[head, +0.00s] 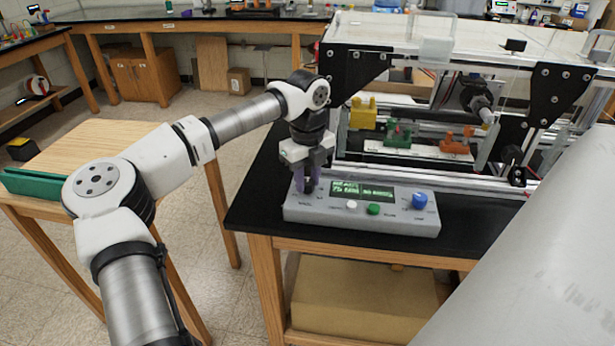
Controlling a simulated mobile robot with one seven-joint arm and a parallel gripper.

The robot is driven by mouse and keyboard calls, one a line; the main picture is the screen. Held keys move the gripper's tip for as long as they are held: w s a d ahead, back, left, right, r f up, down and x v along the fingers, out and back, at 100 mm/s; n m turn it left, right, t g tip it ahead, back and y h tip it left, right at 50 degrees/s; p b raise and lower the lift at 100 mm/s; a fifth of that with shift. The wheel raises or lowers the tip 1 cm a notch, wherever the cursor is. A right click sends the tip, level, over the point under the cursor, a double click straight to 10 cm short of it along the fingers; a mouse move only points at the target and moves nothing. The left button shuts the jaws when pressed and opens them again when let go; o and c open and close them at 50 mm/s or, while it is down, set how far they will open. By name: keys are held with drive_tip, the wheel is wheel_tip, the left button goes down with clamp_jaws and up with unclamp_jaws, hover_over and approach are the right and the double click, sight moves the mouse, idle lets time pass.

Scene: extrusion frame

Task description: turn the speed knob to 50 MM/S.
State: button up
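The grey control box (265,212) sits on the front edge of the black bench top. Its green display (361,192) is lit, but the text is too small to read surely. A dark knob (309,187) is at the box's left end. My gripper (308,184) points down over it, with purple fingers on either side of the knob. I cannot tell whether the fingers touch it. The fingers hide part of the knob, and its pointer and scale cannot be read. A blue knob (420,201), a green button (374,209) and a white button (351,205) are further right.
An extrusion frame (400,166) with black corner plates stands close behind the box. Yellow (363,113), green (398,136) and orange (457,141) parts are inside it. A wooden table (105,140) with a green piece is at left. A large grey surface fills the lower right.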

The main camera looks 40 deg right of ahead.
drive_tip(key=shift+c, duration=0.8)
drive_tip(key=shift+m, duration=0.3)
drive_tip(key=m+b, duration=0.1)
drive_tip(key=m, duration=0.3)
drive_tip(key=shift+b, duration=0.35)
drive_tip(key=m, duration=0.6)
drive_tip(key=shift+m, duration=0.4)
drive_tip(key=m, duration=1.2)
drive_tip(key=shift+m, duration=0.3)
drive_tip(key=o, duration=1)
